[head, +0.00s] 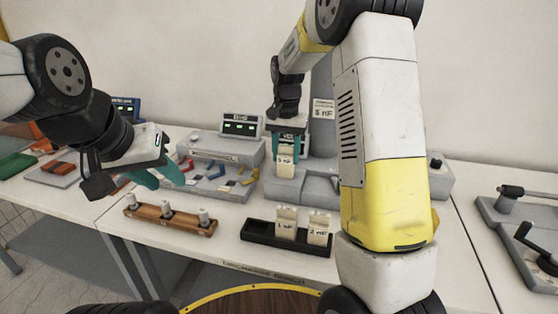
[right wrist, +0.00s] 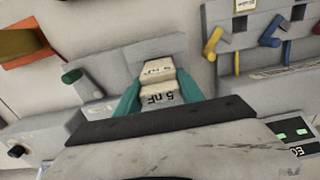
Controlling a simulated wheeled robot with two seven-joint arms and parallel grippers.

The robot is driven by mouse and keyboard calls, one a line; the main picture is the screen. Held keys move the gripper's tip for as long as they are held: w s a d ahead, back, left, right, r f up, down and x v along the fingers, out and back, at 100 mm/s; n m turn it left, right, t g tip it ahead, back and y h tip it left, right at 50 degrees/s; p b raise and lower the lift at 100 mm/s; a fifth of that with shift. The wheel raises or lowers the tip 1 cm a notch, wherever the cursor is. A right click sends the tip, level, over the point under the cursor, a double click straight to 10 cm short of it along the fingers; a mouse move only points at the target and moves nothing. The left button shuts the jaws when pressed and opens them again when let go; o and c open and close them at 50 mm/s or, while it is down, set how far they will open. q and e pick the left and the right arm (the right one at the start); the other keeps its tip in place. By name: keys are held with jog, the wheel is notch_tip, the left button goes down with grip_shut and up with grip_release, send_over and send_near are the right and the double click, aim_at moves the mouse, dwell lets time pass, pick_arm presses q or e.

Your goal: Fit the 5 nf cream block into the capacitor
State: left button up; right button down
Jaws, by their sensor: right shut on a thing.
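The 5 nF cream block (head: 285,160) is held upright between the teal fingers of my right gripper (head: 287,142). It is at the front of the grey capacitor (head: 322,170), whose upright panel carries a "5 nF" label. In the right wrist view the block (right wrist: 160,96) sits between both fingers, label toward the camera, over a grey recess of the capacitor (right wrist: 158,48). I cannot tell how deep the block is in the recess. My left gripper (head: 160,177) is open and empty, left of the grey switch unit.
A black tray (head: 258,237) holds two other cream blocks (head: 286,222). A wooden rack (head: 165,222) with grey pegs stands left of it. A grey unit (head: 222,185) with coloured levers and a display (head: 241,126) are left of the capacitor. A crank device (head: 525,240) is far right.

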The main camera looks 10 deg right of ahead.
aim_at(286, 166)
jog(key=shift+f, duration=2.15)
jog(key=shift+f, duration=0.1)
jog(key=c, duration=0.7)
grip_release()
notch_tip(286, 166, up, 12)
jog(key=shift+s+r, duration=0.1)
jog(key=s+r+n+t, duration=0.1)
jog(key=s+t, duration=0.1)
jog(key=s, duration=0.7)
jog(key=s+d+r+n+t+y, duration=0.1)
jog(key=s+r+n+t, duration=0.1)
jog(key=s, duration=0.7)
jog(key=s+d+r+n+t+y, duration=0.1)
jog(key=s+r+n+t, duration=0.1)
jog(key=s, duration=0.7)
